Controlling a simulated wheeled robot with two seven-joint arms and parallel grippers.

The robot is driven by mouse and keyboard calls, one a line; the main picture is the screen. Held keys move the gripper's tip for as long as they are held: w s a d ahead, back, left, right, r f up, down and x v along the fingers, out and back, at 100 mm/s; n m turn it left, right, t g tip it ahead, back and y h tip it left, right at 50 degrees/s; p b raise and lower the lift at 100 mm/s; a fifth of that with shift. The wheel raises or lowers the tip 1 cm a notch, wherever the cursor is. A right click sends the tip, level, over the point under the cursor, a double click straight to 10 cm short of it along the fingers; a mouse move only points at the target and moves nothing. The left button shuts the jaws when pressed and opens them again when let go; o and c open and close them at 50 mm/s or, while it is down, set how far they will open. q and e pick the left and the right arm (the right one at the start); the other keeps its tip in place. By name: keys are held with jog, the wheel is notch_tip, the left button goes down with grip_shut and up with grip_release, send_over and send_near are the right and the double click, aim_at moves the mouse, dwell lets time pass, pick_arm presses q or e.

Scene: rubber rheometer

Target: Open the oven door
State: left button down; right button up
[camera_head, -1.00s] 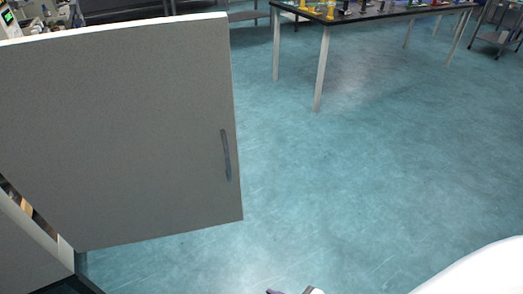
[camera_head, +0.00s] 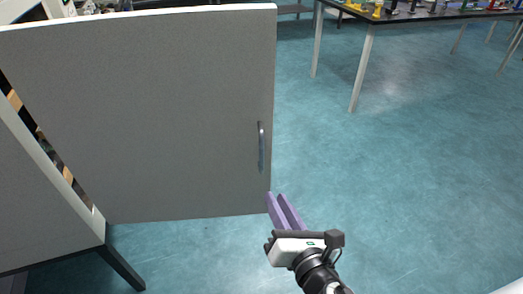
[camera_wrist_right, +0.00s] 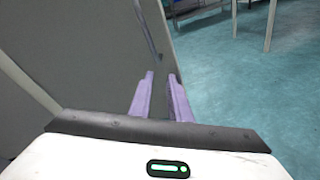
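The grey oven door (camera_head: 150,120) stands swung out from the cabinet (camera_head: 40,215) at the left, with a gap along its hinge side. Its vertical handle (camera_head: 261,147) is near the door's right edge. My right gripper (camera_head: 278,198) is just below the handle, by the door's lower right corner. Its two purple fingers are apart with nothing between them. In the right wrist view the fingers (camera_wrist_right: 160,82) point toward the door (camera_wrist_right: 90,60), and the handle (camera_wrist_right: 146,28) is ahead of them. I cannot tell whether they touch the door. My left gripper is not in view.
A dark-topped table (camera_head: 420,16) with several coloured items stands at the back right. A dark leg (camera_head: 122,268) shows under the cabinet. The teal floor (camera_head: 420,170) to the right of the door is clear.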

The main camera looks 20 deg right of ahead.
aim_at(262, 153)
notch_tip(262, 153, up, 6)
jog(key=w+n+t, duration=0.2)
jog(key=n, duration=0.3)
jog(key=w, duration=0.9)
jog(key=shift+w+p, duration=0.15)
jog(key=shift+p, duration=0.25)
grip_shut()
